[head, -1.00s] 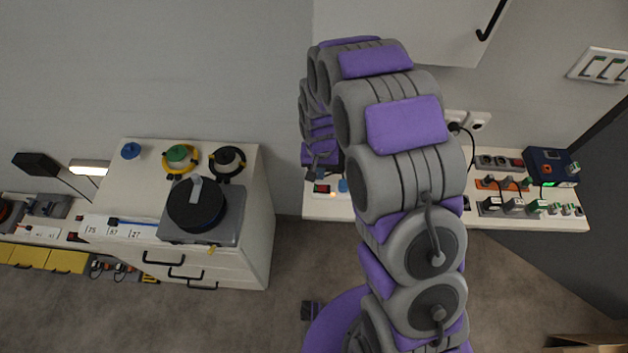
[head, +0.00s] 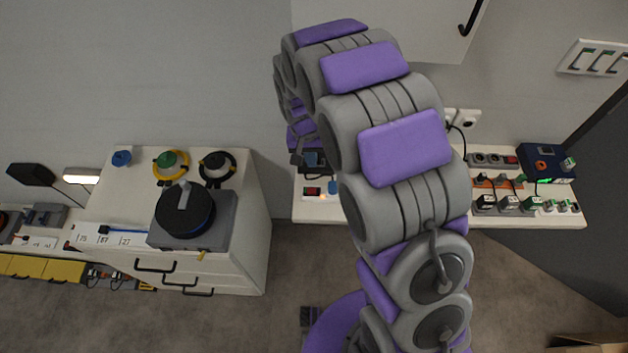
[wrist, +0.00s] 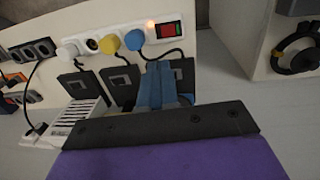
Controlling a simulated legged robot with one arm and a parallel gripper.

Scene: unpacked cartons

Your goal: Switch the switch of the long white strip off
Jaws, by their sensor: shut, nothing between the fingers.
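The long white strip (wrist: 110,34) in the wrist view carries a white plug, a yellow plug (wrist: 111,44) and a blue plug (wrist: 134,40). At its right end is the red switch (wrist: 168,30) in a dark frame with green at its edge. A small orange lamp (wrist: 150,24) beside the switch glows. In the head view the switch (head: 312,191) shows at the shelf's left end, while my arm hides much of the strip. My gripper (wrist: 155,72) is shut and empty, its blue fingers below the switch in the picture, apparently short of it. It also shows in the head view (head: 311,162).
Grey and orange socket strips with plugs and a dark blue box (head: 546,162) stand on the shelf's right part. Dark brackets (wrist: 120,82) lie near my fingers. A white cabinet (head: 240,255) with dials stands left, with a floor gap between.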

